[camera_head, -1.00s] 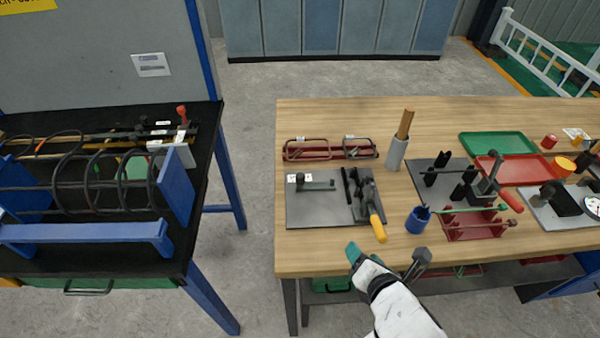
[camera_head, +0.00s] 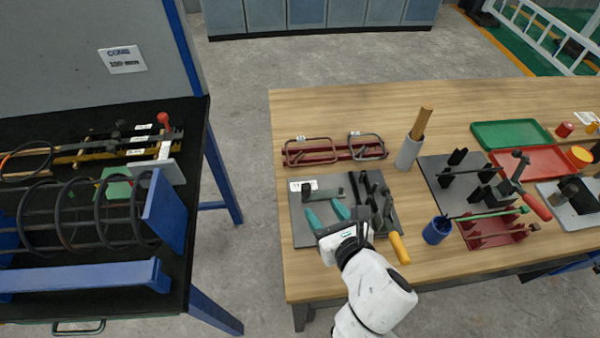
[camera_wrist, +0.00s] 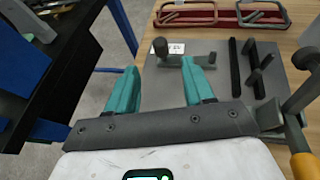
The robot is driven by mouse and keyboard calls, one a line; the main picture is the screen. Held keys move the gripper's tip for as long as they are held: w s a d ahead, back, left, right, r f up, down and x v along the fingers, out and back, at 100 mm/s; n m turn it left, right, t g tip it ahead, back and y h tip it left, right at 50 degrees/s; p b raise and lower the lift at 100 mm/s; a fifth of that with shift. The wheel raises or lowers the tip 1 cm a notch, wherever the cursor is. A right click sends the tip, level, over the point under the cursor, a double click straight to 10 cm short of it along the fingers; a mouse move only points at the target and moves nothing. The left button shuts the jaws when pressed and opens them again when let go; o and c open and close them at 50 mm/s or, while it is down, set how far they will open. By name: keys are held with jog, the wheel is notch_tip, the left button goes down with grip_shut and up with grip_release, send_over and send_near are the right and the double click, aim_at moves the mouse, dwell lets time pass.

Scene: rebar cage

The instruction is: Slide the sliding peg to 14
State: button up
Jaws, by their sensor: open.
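A dark upright peg (camera_head: 308,188), which looks like the sliding peg, stands at the left end of a grey bar (camera_head: 328,194) on a grey bench plate (camera_head: 300,234). It also shows in the wrist view (camera_wrist: 160,46). A small white label (camera_head: 296,186) lies beside it; its marks are too small to read surely. My gripper (camera_head: 322,213) has teal fingers, spread apart and empty, over the plate on the near side of the bar. In the wrist view the gripper (camera_wrist: 160,74) points toward the peg and bar, apart from them.
Dark bars (camera_head: 366,194) and a yellow-handled lever (camera_head: 398,246) stand right of my gripper. A red rack (camera_head: 326,155) with metal hoops lies behind the plate. A blue cup (camera_head: 437,230) is further right. The wood left of the plate is clear.

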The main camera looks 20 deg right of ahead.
aim_at(308, 190)
jog(key=x, duration=1.1)
jog(key=shift+r+p, duration=0.1)
jog(key=shift+p, duration=0.2)
jog(key=shift+c, duration=0.2)
grip_shut()
